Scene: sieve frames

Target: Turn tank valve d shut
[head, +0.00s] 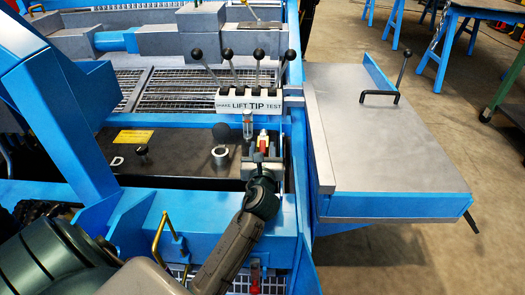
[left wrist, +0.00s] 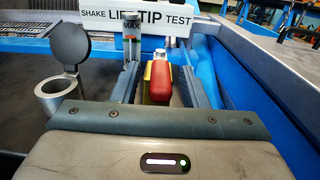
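A valve with a red handle (head: 264,143) and a brass-yellow body stands at the right end of the dark tank top (head: 185,165), which bears a letter D. In the left wrist view the red handle (left wrist: 173,80) points toward the camera. My left gripper (head: 262,158) is just in front of the valve. In the left wrist view its two grey fingers (left wrist: 160,75) stand apart, one on each side of the handle, with visible gaps. The handle's lower part is hidden by the gripper body. My right gripper is out of view.
A filler neck (head: 220,153) with its black cap raised stands left of the valve. A clear level gauge (head: 248,125) stands close behind. Several black-knobbed levers (head: 238,75) rise above a white label plate. A blue frame wall and grey side table (head: 390,150) lie right.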

